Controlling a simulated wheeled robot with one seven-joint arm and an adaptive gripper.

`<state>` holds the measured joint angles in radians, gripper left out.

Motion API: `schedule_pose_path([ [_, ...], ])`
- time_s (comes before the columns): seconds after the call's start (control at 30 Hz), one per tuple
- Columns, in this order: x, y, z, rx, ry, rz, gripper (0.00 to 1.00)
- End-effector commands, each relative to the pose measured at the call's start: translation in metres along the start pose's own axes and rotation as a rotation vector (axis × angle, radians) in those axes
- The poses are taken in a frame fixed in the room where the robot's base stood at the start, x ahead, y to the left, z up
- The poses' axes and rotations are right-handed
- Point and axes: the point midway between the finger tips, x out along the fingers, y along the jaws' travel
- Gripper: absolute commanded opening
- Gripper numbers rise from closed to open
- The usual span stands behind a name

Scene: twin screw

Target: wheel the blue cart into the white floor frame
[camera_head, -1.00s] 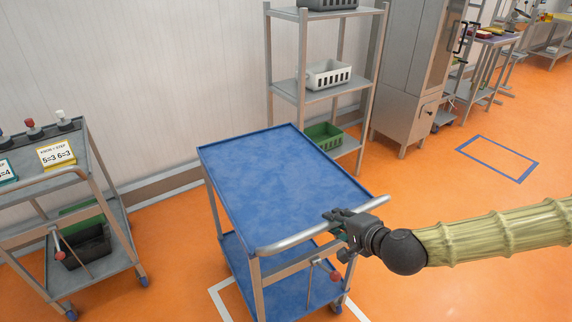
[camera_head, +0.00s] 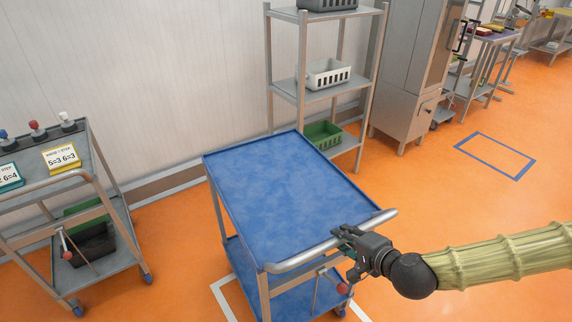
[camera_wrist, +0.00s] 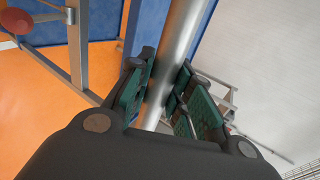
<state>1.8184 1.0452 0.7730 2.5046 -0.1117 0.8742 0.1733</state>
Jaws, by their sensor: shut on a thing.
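The blue cart (camera_head: 285,190) stands in the middle of the head view, with a blue top, a blue lower shelf and a metal push handle (camera_head: 310,254) on its near side. My gripper (camera_head: 350,240) is shut on the handle near its right part. In the wrist view, the handle bar (camera_wrist: 178,55) runs between the green-padded fingers (camera_wrist: 165,95). The white floor frame (camera_head: 224,296) shows as white lines at the cart's near side, partly under it. The cart hides most of the frame.
A grey cart (camera_head: 60,185) with knobs and yellow and teal signs stands at left. A metal shelf rack (camera_head: 303,75) with bins stands behind, beside a steel cabinet (camera_head: 410,70). An empty blue floor frame (camera_head: 495,156) lies at right on open orange floor.

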Motion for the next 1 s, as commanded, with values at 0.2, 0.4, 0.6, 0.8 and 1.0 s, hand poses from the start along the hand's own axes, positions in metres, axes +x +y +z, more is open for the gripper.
schedule_pose_path([
  [0.2,-0.009,0.001,-0.001,0.0,0.002,0.0,0.0],
  [0.4,-0.016,0.005,-0.001,0.001,0.003,0.0,0.0],
  [0.6,-0.023,0.009,-0.001,0.001,0.003,0.001,0.0],
  [0.8,-0.033,0.015,-0.001,0.0,0.003,0.0,0.0],
  [1.0,-0.043,0.02,-0.001,0.002,0.003,0.001,0.0],
])
